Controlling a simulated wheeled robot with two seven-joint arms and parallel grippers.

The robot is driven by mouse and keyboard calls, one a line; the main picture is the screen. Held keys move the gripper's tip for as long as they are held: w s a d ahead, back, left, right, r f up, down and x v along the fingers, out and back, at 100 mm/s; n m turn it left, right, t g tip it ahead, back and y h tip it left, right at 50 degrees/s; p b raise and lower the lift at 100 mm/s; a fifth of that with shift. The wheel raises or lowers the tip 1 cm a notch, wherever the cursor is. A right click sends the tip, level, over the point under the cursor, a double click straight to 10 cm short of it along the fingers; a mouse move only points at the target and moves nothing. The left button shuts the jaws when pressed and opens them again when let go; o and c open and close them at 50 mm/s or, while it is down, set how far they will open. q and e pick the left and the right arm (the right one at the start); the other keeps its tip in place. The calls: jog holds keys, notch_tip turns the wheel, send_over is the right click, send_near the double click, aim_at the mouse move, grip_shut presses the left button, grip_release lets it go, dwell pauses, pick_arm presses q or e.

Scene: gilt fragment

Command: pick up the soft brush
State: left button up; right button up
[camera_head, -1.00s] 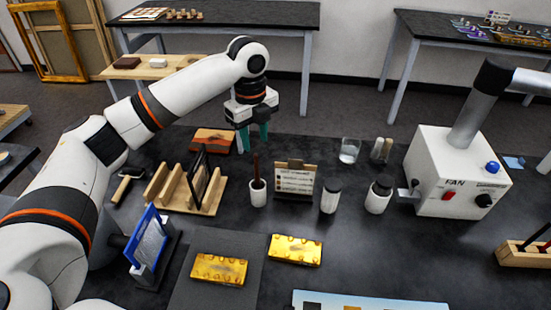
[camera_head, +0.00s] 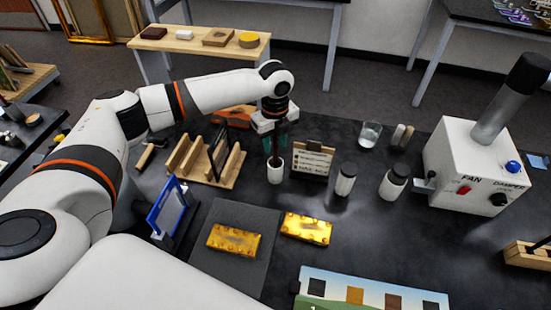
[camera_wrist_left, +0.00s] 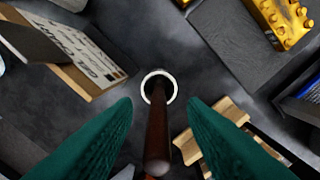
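The brush (camera_head: 275,157) with a dark brown wooden handle stands upright in a small white cup (camera_head: 276,175). Its bristle type is not visible. My left gripper (camera_head: 274,141) points down over the cup. In the left wrist view, its two teal fingers are apart, one on each side of the brush handle (camera_wrist_left: 157,130), with visible gaps. The white cup's rim (camera_wrist_left: 147,82) shows below the fingertips. My right gripper is in neither view.
A wooden rack (camera_head: 228,179) stands left of the cup, and a small sign (camera_head: 312,160) stands close to its right. A jar (camera_head: 346,180) and a glass (camera_head: 370,134) are further right. Gilt pieces (camera_head: 307,229) lie in front. An orange-brown block (camera_head: 232,116) lies behind.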

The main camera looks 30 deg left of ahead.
pick_arm(q)
jog(key=shift+w+f, duration=0.1)
jog(key=shift+f, duration=0.75)
jog(key=shift+r, duration=0.1)
grip_shut()
